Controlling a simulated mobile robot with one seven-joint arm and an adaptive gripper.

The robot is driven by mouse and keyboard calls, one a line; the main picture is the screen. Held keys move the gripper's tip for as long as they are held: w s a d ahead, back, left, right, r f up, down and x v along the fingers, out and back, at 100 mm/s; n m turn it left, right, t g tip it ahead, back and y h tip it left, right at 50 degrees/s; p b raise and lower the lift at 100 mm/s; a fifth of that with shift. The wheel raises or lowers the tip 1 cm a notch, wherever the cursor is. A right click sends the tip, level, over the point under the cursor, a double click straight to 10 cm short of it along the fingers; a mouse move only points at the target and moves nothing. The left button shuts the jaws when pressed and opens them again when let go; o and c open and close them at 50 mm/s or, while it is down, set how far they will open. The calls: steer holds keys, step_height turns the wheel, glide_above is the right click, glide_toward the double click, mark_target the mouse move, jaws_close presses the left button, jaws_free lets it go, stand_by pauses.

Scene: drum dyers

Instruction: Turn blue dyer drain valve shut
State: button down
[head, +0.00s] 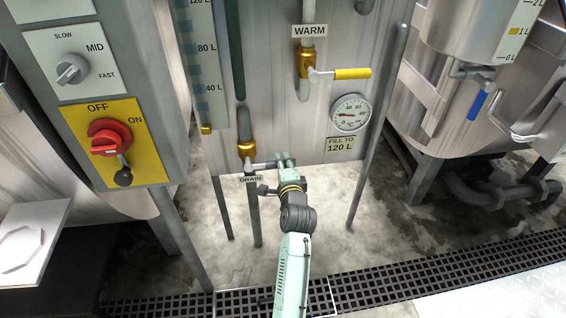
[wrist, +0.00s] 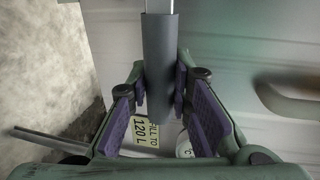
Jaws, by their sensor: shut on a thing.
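The drain valve (head: 247,149) is a brass body on a vertical pipe at the lower front of the steel dyer tank, above a DRAIN label (head: 250,179). Its lever (head: 265,164) points right, across the pipe. My gripper (head: 286,160) is shut on the outer end of this lever and hides its grip in the head view. In the wrist view, the grey lever grip (wrist: 158,50) comes down between the purple pads of my gripper (wrist: 167,92). The dyer's blue colour does not show clearly.
Above is a WARM valve (head: 306,63) with a yellow lever (head: 352,73) pointing right. A dial gauge (head: 350,113) and a fill sign (head: 341,145) sit right of my gripper. Tank legs (head: 371,140) stand close by. A control box (head: 90,90) is at left, a floor grate (head: 420,270) in front.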

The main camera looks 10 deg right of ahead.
steer(key=shift+f, duration=0.2)
steer(key=c, duration=1.4)
jaws_free()
steer(key=shift+r, duration=0.1)
steer(key=shift+c, duration=0.2)
steer(key=s+r, duration=0.2)
steer(key=s, duration=0.9)
steer(key=shift+s+r, duration=0.15)
steer(key=shift+s, duration=0.25)
